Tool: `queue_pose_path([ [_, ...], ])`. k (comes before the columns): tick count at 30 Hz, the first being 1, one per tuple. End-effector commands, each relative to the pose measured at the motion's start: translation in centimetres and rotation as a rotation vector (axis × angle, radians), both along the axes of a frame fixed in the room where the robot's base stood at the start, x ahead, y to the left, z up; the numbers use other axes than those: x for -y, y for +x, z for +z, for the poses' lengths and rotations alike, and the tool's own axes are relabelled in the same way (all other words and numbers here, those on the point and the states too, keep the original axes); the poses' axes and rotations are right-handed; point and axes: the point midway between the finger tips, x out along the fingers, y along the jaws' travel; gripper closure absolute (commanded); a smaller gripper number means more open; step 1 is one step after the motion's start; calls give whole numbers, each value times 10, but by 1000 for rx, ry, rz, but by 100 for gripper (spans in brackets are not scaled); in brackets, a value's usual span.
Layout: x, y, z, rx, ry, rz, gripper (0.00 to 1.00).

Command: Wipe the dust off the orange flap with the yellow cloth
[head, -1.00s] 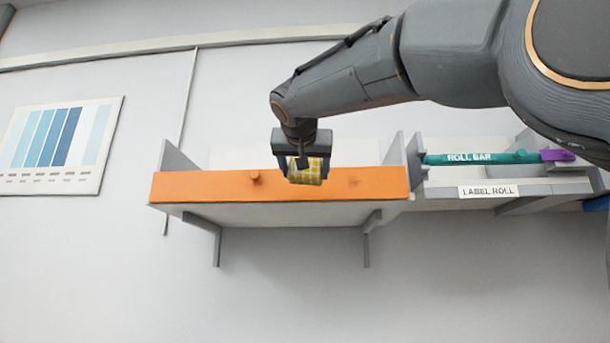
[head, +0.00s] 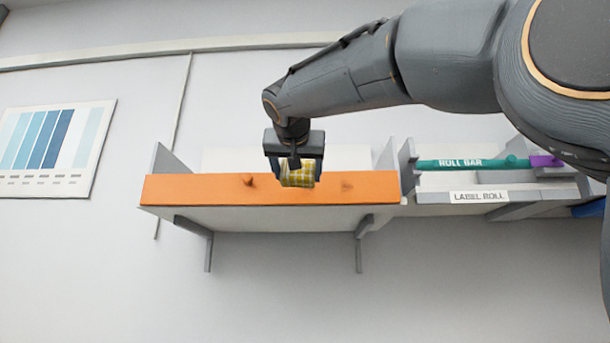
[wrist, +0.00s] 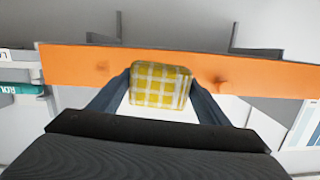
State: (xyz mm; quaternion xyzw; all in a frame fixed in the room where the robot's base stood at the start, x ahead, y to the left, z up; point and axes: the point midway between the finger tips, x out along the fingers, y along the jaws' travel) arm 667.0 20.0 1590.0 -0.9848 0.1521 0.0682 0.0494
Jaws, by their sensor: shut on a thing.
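My gripper (head: 297,172) is shut on the yellow checked cloth (head: 299,174), which sits between the fingers in the wrist view (wrist: 160,85). The orange flap (head: 205,189) is a long band along the front of a wall-mounted shelf unit. The cloth overlaps the flap's upper edge in the head view, near its middle; I cannot tell whether it touches. A small orange knob (head: 248,180) stands left of the cloth, and a darker smudge (head: 347,186) shows on the flap to its right. In the wrist view the flap (wrist: 70,65) runs across behind the cloth, with sides swapped.
Grey side panels (head: 388,155) rise at the flap's ends. To the right, a teal roll bar (head: 470,163) with a purple end (head: 546,161) lies above a shelf labelled "LABEL ROLL" (head: 479,197). A blue-striped chart (head: 50,150) hangs on the left wall. Space below the flap is open.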

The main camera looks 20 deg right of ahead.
Motion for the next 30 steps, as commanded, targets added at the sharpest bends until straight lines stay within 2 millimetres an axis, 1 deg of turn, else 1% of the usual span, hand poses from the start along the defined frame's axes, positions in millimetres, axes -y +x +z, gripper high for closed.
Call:
queue_pose_path([
  [9, 12, 33, 1, 0, -1, -2, 48],
  [15, 17, 49, 0, 1, -2, -2, 48],
  [21, 19, 57, 1, 3, -1, -1, 48],
  [30, 20, 58, 0, 3, -1, -1, 48],
])
